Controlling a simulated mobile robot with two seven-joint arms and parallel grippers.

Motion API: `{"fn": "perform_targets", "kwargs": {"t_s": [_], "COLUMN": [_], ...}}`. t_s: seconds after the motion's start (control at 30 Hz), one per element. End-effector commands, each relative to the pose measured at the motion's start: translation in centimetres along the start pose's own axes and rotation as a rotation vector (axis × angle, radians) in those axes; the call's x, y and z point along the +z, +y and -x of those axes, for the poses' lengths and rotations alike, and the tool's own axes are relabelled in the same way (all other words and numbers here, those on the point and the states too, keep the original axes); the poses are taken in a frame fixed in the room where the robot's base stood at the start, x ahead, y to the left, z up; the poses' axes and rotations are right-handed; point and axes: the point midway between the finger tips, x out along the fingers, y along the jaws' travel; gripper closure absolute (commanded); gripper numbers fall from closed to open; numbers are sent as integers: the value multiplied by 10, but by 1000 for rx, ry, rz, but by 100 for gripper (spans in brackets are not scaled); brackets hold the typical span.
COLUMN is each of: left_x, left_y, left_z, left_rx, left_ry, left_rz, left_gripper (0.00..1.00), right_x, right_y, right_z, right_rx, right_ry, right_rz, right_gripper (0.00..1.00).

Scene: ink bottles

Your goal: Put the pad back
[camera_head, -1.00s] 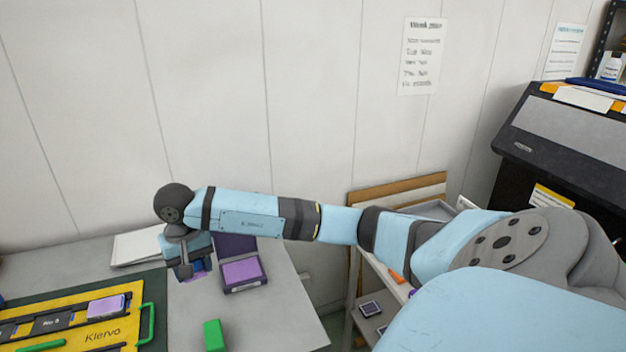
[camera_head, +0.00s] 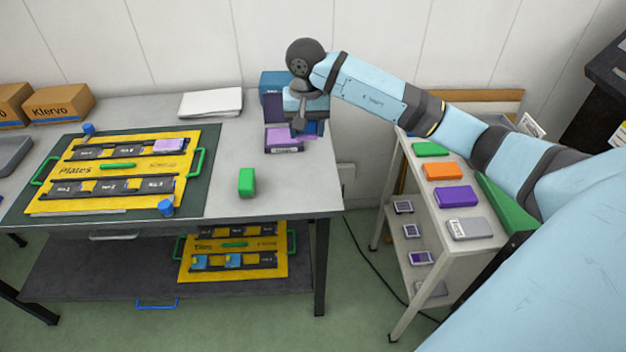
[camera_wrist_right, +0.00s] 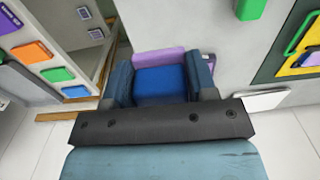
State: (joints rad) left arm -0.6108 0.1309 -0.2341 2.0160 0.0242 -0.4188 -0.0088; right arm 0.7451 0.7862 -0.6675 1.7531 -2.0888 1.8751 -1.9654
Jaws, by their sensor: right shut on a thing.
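My right gripper (camera_head: 303,122) is above the right back part of the worktable (camera_head: 215,190), at a purple ink pad (camera_head: 284,142) in an open case. The dark purple lid (camera_head: 272,106) stands up behind the pad, and the gripper partly covers both. In the right wrist view my fingers (camera_wrist_right: 160,88) are shut on a blue block (camera_wrist_right: 160,84). A lilac surface (camera_wrist_right: 158,57) shows just beyond the block; I cannot tell whether it belongs to it. The block shows only partly in the head view (camera_head: 319,129). My left gripper is not in view.
A green block (camera_head: 246,182) stands in front of the pad. A yellow plate tray (camera_head: 70,170) lies on the green mat at left. A rack (camera_head: 397,190) with coloured pad cases stands right of the table. A blue box (camera_head: 273,82) is close behind the gripper.

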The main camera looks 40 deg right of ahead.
Motion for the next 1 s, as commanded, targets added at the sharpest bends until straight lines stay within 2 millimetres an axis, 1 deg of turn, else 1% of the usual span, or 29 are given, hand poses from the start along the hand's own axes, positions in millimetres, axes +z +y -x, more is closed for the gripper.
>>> {"fn": "perform_targets", "kwargs": {"t_s": [0.03, 0.1, 0.3, 0.4, 0.5, 0.73, 0.9, 1.0], "left_x": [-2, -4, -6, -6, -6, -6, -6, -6], "left_y": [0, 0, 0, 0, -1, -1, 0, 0], "left_z": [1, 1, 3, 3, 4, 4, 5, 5], "left_rx": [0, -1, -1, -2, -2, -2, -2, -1], "left_ry": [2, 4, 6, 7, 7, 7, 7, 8], "left_rz": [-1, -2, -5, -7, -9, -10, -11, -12], "left_gripper": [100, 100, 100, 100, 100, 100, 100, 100], "right_x": [2, 2, 2, 2, 1, 1, 2, 0], "right_y": [0, 0, 0, 0, 0, 0, 0, 0], "right_z": [-15, -35, -88, -110, -124, -141, -167, -175], "right_rx": [3, 3, 2, 1, 1, 1, 0, 1], "right_ry": [-7, -7, -7, -6, -4, -3, -5, -1], "right_rz": [-1, 0, -1, -1, -1, 0, -1, 0], "right_gripper": [67, 67, 67, 67, 67, 67, 67, 67]}}
